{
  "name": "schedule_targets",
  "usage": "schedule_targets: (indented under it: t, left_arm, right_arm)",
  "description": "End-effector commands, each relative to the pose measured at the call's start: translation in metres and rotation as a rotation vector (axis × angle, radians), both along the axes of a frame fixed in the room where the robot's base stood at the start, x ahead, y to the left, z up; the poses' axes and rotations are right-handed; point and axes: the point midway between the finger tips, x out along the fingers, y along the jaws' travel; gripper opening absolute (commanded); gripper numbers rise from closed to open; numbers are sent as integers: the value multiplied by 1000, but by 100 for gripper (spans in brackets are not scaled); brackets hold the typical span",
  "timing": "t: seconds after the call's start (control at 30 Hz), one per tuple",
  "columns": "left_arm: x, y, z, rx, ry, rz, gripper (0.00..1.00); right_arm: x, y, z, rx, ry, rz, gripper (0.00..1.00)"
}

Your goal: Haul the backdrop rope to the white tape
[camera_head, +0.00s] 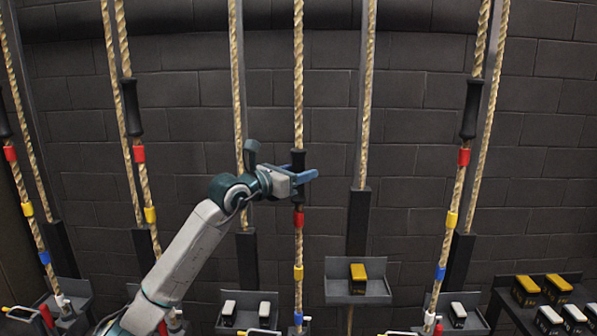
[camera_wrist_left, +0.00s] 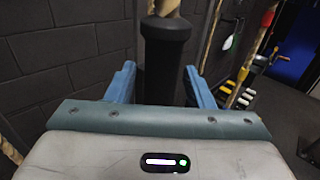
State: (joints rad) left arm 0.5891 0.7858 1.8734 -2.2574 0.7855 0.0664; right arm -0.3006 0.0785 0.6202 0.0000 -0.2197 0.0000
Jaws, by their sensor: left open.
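The middle rope (camera_head: 298,70) hangs vertically and carries a black grip sleeve (camera_head: 298,158). Below the sleeve are red (camera_head: 299,219), yellow (camera_head: 298,272) and blue (camera_head: 298,318) tape bands. White tape on this rope cannot be made out clearly at the bottom edge. My left gripper (camera_head: 304,181) is at the black sleeve, partly covering its lower part. In the left wrist view the blue fingers of this gripper (camera_wrist_left: 160,88) are open, one on each side of the sleeve (camera_wrist_left: 166,50), with gaps showing. My right gripper is out of view.
Similar roped stations stand on both sides, including a left rope (camera_head: 118,40) and a right rope (camera_head: 480,50). A tray with a yellow-topped block (camera_head: 358,272) stands right of the middle rope. More blocks (camera_head: 543,290) lie at the lower right. A dark brick wall (camera_head: 410,130) is behind.

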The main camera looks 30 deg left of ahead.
Motion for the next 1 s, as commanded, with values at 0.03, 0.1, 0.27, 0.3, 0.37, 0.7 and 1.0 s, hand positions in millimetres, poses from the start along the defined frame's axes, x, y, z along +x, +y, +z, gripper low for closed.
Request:
schedule_targets:
  t: [0.03, 0.1, 0.27, 0.3, 0.37, 0.7, 1.0]
  left_arm:
    - [0, 0, 0, 0, 0, 0, 48]
    - [0, 0, 0, 0, 0, 0, 44]
    - [0, 0, 0, 0, 0, 0, 12]
    - [0, 0, 0, 0, 0, 0, 5]
    - [0, 0, 0, 0, 0, 0, 0]
    - [0, 0, 27, -1, -6, 0, 0]
    - [-1, 0, 105, -2, -10, 0, 0]
  right_arm:
    - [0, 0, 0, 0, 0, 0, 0]
    - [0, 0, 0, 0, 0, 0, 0]
    - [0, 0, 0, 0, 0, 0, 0]
    - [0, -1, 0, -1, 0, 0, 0]
    - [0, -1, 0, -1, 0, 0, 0]
    - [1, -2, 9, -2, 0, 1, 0]
    - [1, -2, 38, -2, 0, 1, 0]
